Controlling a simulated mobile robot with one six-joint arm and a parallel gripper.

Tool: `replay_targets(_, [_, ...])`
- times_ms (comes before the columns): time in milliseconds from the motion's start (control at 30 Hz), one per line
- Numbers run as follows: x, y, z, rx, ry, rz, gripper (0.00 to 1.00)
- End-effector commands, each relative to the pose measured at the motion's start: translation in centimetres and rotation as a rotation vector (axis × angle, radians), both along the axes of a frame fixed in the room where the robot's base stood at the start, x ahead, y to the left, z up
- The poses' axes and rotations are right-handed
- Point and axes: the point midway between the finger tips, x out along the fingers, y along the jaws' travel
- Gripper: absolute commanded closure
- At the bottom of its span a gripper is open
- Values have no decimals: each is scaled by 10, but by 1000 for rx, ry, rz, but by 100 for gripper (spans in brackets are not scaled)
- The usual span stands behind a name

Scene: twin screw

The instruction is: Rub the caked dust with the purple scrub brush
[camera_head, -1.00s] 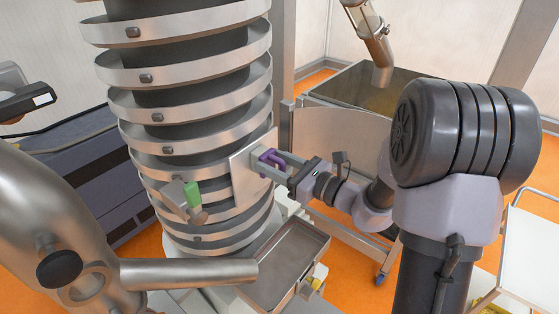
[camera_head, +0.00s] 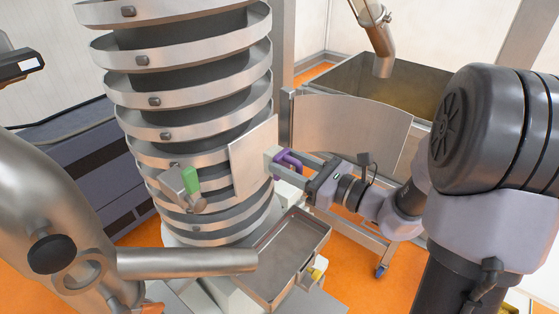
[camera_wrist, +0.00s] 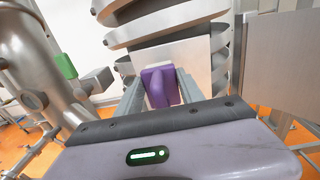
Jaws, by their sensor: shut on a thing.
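The purple scrub brush (camera_head: 287,161) is held between the fingers of my gripper (camera_head: 281,163), to the right of the spiral tower (camera_head: 190,62). In the wrist view the brush (camera_wrist: 160,87) sits between the two fingers, in front of a flat metal plate on the tower. My gripper (camera_wrist: 160,90) is shut on the brush. The flat plate (camera_head: 252,150) is on the tower's right side. I cannot tell whether the brush touches the plate. No caked dust can be made out on the visible surfaces.
A metal tray (camera_head: 314,225) stands at the tower's foot. A block with a green part (camera_head: 191,180) sticks out at the tower's front. A large pipe (camera_head: 185,262) crosses the lower left. An open metal bin (camera_head: 345,85) stands behind my arm.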

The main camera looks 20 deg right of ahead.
Motion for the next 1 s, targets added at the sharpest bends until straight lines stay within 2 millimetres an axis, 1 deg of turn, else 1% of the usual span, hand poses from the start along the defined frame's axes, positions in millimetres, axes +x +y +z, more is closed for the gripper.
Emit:
replay_targets(233, [-1,-1,0,0,0,-1,99])
replay_targets(400, [-17,-13,-1,0,-1,-3,99])
replay_targets(533, [-24,-18,0,0,0,-1,99])
replay_targets(1000, [-24,-18,0,0,0,0,99])
